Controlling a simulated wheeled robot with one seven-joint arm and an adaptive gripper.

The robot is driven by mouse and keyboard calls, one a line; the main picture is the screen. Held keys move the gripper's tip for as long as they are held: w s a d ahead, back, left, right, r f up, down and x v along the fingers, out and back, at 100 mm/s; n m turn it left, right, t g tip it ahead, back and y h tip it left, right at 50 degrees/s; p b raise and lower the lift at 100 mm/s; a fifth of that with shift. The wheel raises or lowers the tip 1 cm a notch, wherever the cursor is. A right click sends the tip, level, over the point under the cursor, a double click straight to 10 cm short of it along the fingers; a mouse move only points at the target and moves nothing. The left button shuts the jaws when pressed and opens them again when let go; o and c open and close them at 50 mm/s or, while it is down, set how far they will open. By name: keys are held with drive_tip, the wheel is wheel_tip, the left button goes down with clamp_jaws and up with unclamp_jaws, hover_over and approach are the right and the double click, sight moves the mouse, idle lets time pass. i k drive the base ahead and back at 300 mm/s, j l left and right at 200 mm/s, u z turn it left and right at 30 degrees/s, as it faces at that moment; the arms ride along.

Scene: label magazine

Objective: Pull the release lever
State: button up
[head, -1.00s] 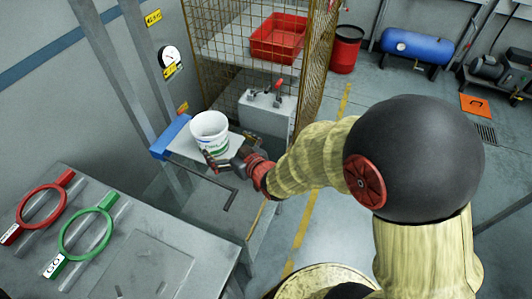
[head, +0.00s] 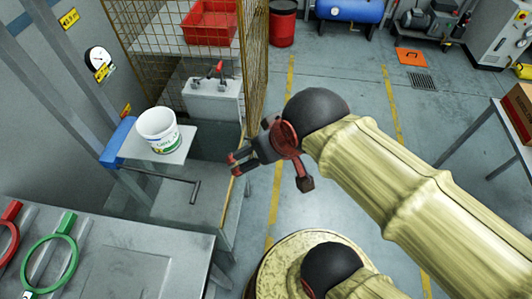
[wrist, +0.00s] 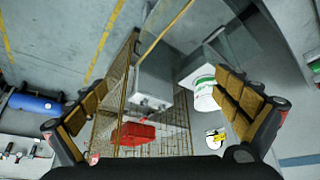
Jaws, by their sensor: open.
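A red-handled lever (head: 219,71) stands on top of a grey box (head: 213,100) at the cage. I take it for the release lever, but no label on it is legible. A white bucket (head: 157,131) with a green label stands upright on a small plate (head: 177,154), left of my gripper.
A dark bent handle (head: 194,190) sticks out below the plate. A mesh cage (head: 256,60) holds a red bin (head: 208,22). A grey bench (head: 130,265) with a green ring (head: 72,262) is at the lower left. The floor (head: 345,90) behind my arm is largely clear.

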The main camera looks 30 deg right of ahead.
sight(218, 68)
drive_tip(key=i+l+u, duration=0.1)
drive_tip(key=i+l, duration=0.25)
drive_tip(key=i+l+u, duration=0.15)
drive_tip(key=i+l, duration=0.15)
drive_tip(key=l, duration=0.3)
drive_tip(key=i+l+z, duration=0.1)
drive_tip(key=l+z, duration=0.15)
drive_tip(key=z, duration=0.15)
drive_tip(key=i+l+z, duration=0.1)
drive_tip(key=l+z, duration=0.25)
drive_tip(key=j, duration=0.1)
